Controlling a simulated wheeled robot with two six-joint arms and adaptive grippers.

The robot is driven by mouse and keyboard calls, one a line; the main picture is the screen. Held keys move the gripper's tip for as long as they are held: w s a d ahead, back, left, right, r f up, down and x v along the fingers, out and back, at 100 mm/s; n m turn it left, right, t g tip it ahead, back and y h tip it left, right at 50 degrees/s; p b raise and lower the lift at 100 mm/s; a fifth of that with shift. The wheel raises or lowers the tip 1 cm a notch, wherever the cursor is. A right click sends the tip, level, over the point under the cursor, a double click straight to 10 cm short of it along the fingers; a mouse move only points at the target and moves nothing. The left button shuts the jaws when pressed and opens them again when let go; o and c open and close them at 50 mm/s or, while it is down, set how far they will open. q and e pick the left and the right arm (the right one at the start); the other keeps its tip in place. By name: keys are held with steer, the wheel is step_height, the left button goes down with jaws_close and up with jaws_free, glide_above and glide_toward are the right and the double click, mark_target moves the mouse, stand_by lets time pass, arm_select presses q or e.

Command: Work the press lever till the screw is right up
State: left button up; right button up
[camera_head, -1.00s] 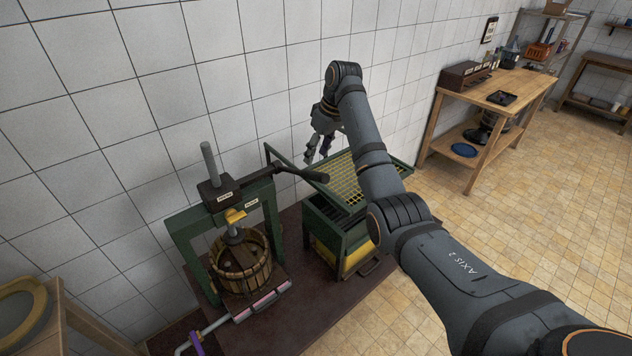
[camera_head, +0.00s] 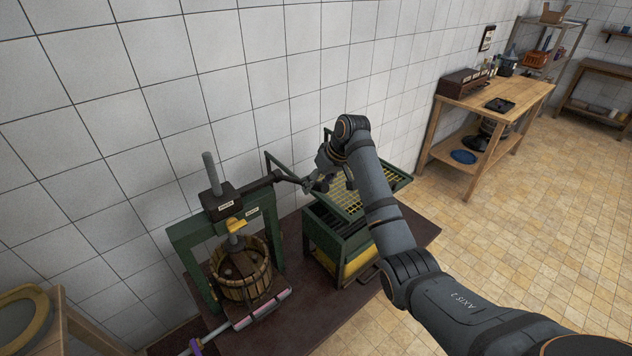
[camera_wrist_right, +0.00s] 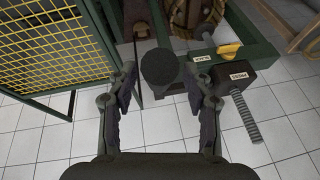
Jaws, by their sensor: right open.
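The green press frame (camera_head: 185,235) stands on a dark table at left, over a slatted wooden basket (camera_head: 262,272). Its grey screw (camera_head: 211,172) rises above the dark press head (camera_head: 217,205), and its lower end reaches into the basket. The dark press lever (camera_head: 262,185) extends right from the head. My right gripper (camera_head: 318,184) is at the lever's outer end, which it partly hides. In the right wrist view, the round lever end (camera_wrist_right: 159,67) shows between the open fingers of the right gripper (camera_wrist_right: 162,95); contact cannot be told. My left gripper is out of view.
A green crusher with a yellow grid (camera_head: 350,191) stands just right of the press, close under my right arm. A yellow catch (camera_head: 236,224) sits on the press crossbeam. A wooden workbench (camera_head: 520,105) is farther right, beyond open tiled floor.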

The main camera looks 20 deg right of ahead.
steer(key=shift+x, duration=0.75)
steer(key=shift+d, duration=0.1)
steer(key=shift+r, duration=0.1)
jaws_close()
